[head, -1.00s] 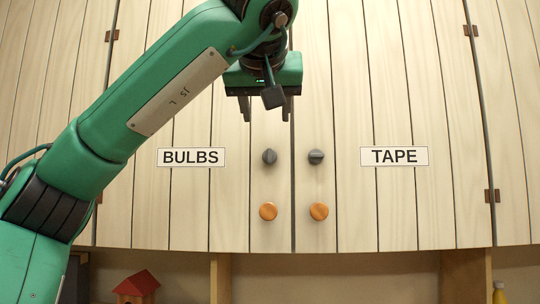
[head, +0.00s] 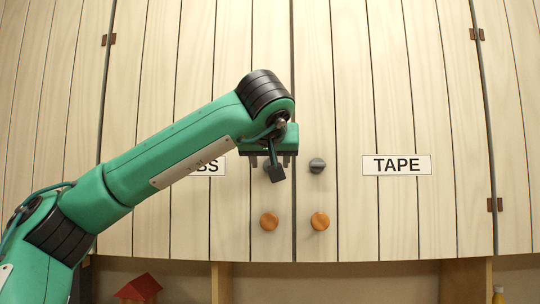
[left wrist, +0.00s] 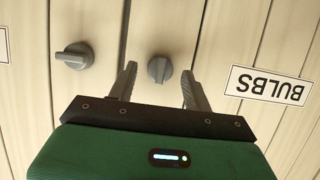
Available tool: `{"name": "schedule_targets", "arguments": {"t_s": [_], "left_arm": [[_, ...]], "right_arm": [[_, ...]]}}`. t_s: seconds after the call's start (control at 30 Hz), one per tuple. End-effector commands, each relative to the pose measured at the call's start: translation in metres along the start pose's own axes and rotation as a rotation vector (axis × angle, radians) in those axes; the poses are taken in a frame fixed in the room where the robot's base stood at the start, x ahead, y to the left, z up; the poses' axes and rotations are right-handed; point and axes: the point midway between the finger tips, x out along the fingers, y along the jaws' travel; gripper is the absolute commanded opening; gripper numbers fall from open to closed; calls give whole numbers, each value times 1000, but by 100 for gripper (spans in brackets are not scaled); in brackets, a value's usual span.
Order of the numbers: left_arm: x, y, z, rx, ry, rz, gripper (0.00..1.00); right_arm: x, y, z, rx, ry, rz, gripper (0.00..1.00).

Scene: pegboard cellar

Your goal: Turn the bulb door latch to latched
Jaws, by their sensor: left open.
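The bulb door latch is a small dark grey knob (left wrist: 159,69) on the left cabinet door; in the left wrist view its raised grip stands roughly upright. In the head view it is mostly hidden behind my left gripper (head: 269,163). My left gripper (left wrist: 159,72) is open, with one finger on each side of the knob in the left wrist view; I cannot tell whether they touch it. The BULBS label (left wrist: 266,86) appears upside down there and is partly covered by my arm in the head view.
A similar grey latch (head: 317,165) sits on the right door beside the TAPE label (head: 396,165); its grip looks roughly sideways. Two round orange knobs, left (head: 269,221) and right (head: 320,221), stick out below. A red-roofed little house (head: 138,288) stands on the shelf underneath.

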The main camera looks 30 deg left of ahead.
Motion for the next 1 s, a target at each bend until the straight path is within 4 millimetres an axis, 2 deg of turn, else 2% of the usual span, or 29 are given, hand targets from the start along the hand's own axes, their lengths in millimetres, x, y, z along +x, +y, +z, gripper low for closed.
{"name": "schedule_targets", "arguments": {"t_s": [0.27, 0.4, 0.5, 0.77, 1.0], "left_arm": [[2, 0, 0, 0, 0, -1, 50], [2, 0, 0, 0, 0, -1, 23], [2, 0, 0, 0, 0, 0, 6], [2, 0, 1, -22, 0, 8, 6], [3, -1, 3, -124, -1, 51, 6]], "right_arm": [[0, -3, 3, 1, -4, -3, 76], [0, 0, 4, 0, -5, 0, 76], [0, 3, 5, -1, -6, 3, 76], [2, 7, 6, -3, -7, 7, 76], [14, 7, 8, -3, -8, 7, 76]]}}
